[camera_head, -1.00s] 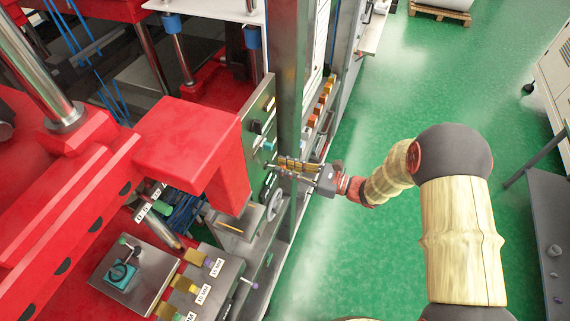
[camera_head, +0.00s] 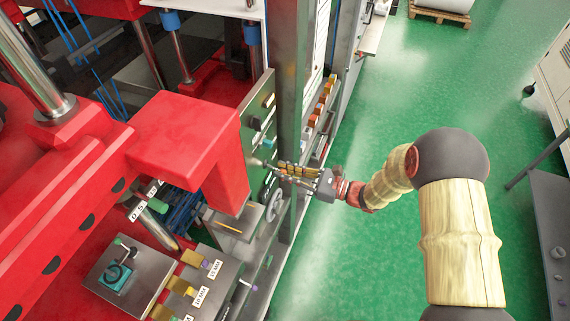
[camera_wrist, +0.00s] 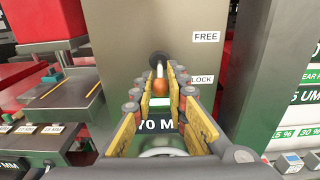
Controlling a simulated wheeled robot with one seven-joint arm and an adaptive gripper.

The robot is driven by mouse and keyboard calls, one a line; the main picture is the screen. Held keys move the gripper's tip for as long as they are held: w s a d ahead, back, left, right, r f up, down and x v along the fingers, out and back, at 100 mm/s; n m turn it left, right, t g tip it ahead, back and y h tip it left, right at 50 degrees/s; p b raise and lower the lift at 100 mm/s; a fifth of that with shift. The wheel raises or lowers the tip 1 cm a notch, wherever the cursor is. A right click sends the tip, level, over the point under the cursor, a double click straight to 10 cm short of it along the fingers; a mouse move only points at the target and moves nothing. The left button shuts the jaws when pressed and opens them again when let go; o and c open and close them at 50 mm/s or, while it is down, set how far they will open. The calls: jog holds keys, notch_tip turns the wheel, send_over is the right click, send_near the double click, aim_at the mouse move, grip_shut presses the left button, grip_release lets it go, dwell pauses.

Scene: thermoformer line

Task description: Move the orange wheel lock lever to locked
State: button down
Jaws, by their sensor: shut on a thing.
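The wheel lock lever (camera_wrist: 160,84) shows in the wrist view as a pale stem with an orange-brown knob. It comes from a dark round pivot (camera_wrist: 158,59) on a grey panel, and its knob hangs below the pivot. My gripper (camera_wrist: 162,78) is shut on the lever, with the yellow pads on either side of the knob. A FREE label (camera_wrist: 206,37) sits up and right of the pivot. A LOCK label (camera_wrist: 202,79) is lower, about level with the knob, and partly hidden by a finger. In the head view my gripper (camera_head: 292,170) is at the panel and hides the knob.
A handwheel (camera_head: 275,204) is below my gripper, close to it. A large red machine arm (camera_head: 190,140) stands left of the panel. A grey post (camera_head: 289,90) rises just behind my gripper. Green floor (camera_head: 390,90) is open to the right.

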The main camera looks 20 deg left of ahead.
jog(key=shift+a+f, duration=0.1)
jog(key=shift+f, duration=0.4)
jog(key=shift+a+f+b, duration=0.15)
jog(key=shift+f+b, duration=0.25)
jog(key=shift+b, duration=0.15)
jog(key=c, duration=1.7)
grip_release()
jog(key=shift+r, duration=0.15)
jog(key=shift+s+d+r, duration=0.1)
jog(key=shift+s+d, duration=0.05)
jog(key=shift+d, duration=1.6)
jog(key=shift+s+d, duration=0.1)
jog(key=shift+d, duration=1.65)
jog(key=d, duration=0.8)
jog(key=s+d, duration=0.1)
jog(key=d, duration=0.3)
